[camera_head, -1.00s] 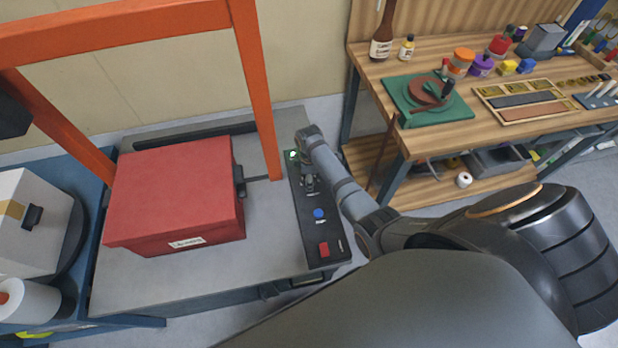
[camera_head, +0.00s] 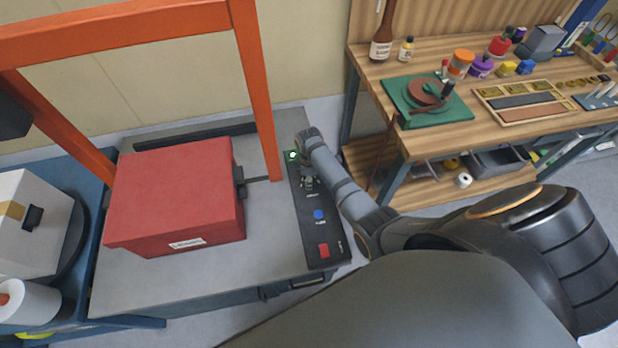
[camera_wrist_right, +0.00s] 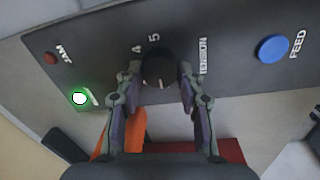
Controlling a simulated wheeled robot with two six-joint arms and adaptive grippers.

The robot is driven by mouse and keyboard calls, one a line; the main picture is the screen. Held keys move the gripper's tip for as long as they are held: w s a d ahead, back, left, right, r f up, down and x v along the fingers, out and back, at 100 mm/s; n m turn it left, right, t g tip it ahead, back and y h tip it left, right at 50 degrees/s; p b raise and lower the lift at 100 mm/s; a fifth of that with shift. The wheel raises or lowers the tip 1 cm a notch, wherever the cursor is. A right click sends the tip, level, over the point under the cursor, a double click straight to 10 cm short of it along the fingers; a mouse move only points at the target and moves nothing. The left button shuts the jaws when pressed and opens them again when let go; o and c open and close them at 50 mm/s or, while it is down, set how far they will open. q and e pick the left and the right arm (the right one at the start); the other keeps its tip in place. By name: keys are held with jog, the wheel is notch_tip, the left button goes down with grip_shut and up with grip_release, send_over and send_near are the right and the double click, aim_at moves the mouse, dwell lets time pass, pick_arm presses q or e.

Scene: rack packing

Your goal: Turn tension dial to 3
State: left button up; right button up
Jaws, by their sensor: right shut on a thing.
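The tension dial (camera_wrist_right: 158,68) is a black round knob on the dark control panel (camera_wrist_right: 105,38), with a pale pointer mark on its face. The numbers 4 and 5 and the word TENSION show beside it; the other numbers are hidden. My right gripper (camera_wrist_right: 158,80) is shut on the dial, one finger on each side of it. In the head view the right gripper (camera_head: 308,182) is small and partly hidden by my arm, over the panel (camera_head: 327,225). My left gripper is not in view.
A blue FEED button (camera_wrist_right: 273,48), a red JAM light (camera_wrist_right: 50,58) and a lit green light (camera_wrist_right: 79,98) are near the dial. A red box (camera_head: 175,195) sits under the orange frame (camera_head: 255,90). A red button (camera_head: 324,250) is at the panel's near end.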

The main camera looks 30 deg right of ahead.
jog(key=m+p, duration=0.2)
jog(key=m, duration=0.1)
jog(key=shift+r, duration=0.15)
jog(key=m+p, duration=0.2)
jog(key=m, duration=0.2)
jog(key=m+p, duration=0.1)
jog(key=m, duration=0.4)
jog(key=shift+w+g, duration=0.1)
jog(key=shift+g, duration=0.3)
jog(key=m, duration=0.5)
jog(key=shift+d+f, duration=0.15)
jog(key=shift+f, duration=0.05)
jog(key=shift+m, duration=0.3)
jog(key=o, duration=1.2)
jog(key=shift+w+r, duration=0.1)
jog(key=shift+r, duration=0.15)
jog(key=r, duration=1.1)
jog(key=shift+w+a+r, duration=0.1)
jog(key=shift+a+r, duration=0.15)
jog(key=shift+a, duration=0.1)
